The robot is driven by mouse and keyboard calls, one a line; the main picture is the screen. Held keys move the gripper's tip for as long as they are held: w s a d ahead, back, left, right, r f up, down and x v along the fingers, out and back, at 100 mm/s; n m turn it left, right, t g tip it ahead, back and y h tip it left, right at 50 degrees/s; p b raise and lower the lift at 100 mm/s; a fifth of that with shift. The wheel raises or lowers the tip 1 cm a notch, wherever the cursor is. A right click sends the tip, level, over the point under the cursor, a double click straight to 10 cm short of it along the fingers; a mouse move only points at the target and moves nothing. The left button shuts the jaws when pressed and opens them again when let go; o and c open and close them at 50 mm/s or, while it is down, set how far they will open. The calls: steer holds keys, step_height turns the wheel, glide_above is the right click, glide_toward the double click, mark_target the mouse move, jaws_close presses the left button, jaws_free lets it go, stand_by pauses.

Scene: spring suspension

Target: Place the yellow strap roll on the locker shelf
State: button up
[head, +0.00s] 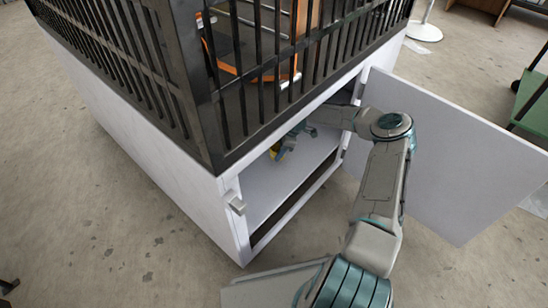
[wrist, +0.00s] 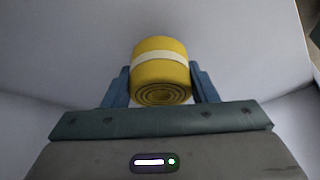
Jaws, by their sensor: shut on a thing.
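The yellow strap roll (wrist: 160,68), with a pale band around it, is between the two fingers of my gripper (wrist: 160,88) in the wrist view. My gripper is shut on it. The pale locker shelf (head: 285,187) lies below and in front of the gripper. I cannot tell whether the roll touches the shelf.
The locker door (head: 455,150) stands open to the right, close beside my arm. A black barred cage (head: 270,90) sits above the locker. A dark gap (head: 290,208) runs below the shelf. A green cart (head: 530,100) stands at the far right.

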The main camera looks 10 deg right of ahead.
mark_target(274, 155)
steer(key=shift+a, duration=0.4)
steer(key=shift+w+a+f+b, duration=0.1)
steer(key=shift+a+b, duration=0.25)
steer(key=shift+a, duration=0.25)
steer(key=shift+d+f+b, duration=0.15)
steer(key=shift+f+b, duration=0.7)
steer(key=shift+f, duration=0.8)
steer(key=o, duration=1.1)
steer(key=shift+f, duration=0.1)
steer(key=shift+c, duration=0.2)
steer(key=p+v, duration=0.2)
steer(key=v, duration=0.3)
steer(key=shift+r, duration=0.2)
steer(key=d+p, duration=0.1)
steer(key=d, duration=0.3)
steer(key=s+d+p, duration=0.1)
steer(key=d, duration=0.3)
steer(key=s+d+p, duration=0.1)
steer(key=d, duration=0.2)
steer(key=shift+d+f, duration=0.1)
steer(key=shift+d, duration=0.3)
